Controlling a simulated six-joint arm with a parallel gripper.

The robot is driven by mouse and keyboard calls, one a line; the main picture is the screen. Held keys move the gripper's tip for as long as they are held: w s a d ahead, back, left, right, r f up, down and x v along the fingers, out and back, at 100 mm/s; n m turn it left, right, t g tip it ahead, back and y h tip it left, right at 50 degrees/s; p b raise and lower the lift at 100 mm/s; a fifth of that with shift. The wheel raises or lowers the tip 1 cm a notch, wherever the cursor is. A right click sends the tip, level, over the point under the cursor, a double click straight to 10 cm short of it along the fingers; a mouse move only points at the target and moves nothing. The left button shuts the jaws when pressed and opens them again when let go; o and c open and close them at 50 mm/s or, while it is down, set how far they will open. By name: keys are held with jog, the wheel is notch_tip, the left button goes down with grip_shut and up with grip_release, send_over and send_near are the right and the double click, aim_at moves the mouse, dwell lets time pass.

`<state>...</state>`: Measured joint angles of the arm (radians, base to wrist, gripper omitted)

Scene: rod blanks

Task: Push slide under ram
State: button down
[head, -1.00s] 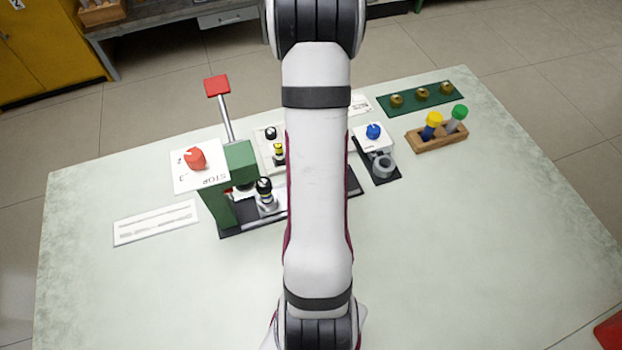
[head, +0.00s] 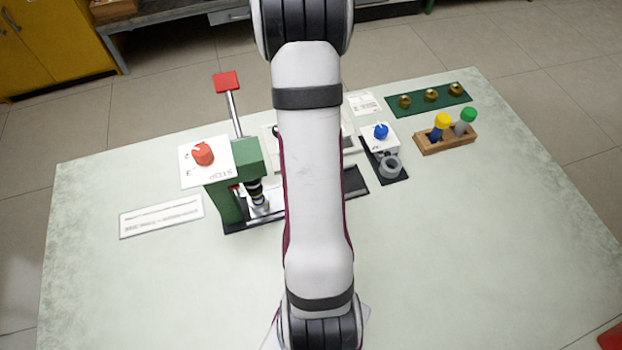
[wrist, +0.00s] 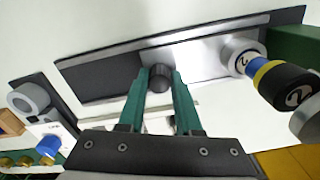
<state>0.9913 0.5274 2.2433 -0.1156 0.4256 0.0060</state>
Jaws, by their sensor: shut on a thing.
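The green press (head: 228,205) stands left of centre, with a red-tipped lever (head: 227,82). A silver slide (wrist: 200,57) lies in a dark track (wrist: 110,75) at the press's foot. On the slide's press end stands a silver holder (wrist: 240,57) with a banded blue, yellow and black piece (wrist: 285,86). In the head view this piece (head: 255,188) is upright at the press, its top partly hidden by the press head. A grey cylinder (wrist: 308,124), possibly the ram, is cut off at the wrist view's edge. My gripper (wrist: 160,80) is shut on the slide's black knob (wrist: 160,77); my arm hides it in the head view.
A panel with a red dial (head: 203,153) sits on the press. A blue-knobbed fixture (head: 381,132), a green tray with brass parts (head: 430,107) and a wooden rack (head: 450,144) with capped pieces stand right. A white label plate (head: 161,216) lies left. The front table is clear.

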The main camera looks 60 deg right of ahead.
jog(key=shift+w+a, duration=0.15)
jog(key=c, duration=0.6)
grip_release()
jog(key=shift+r, duration=0.1)
notch_tip(320, 180, up, 16)
jog(key=shift+f, duration=0.2)
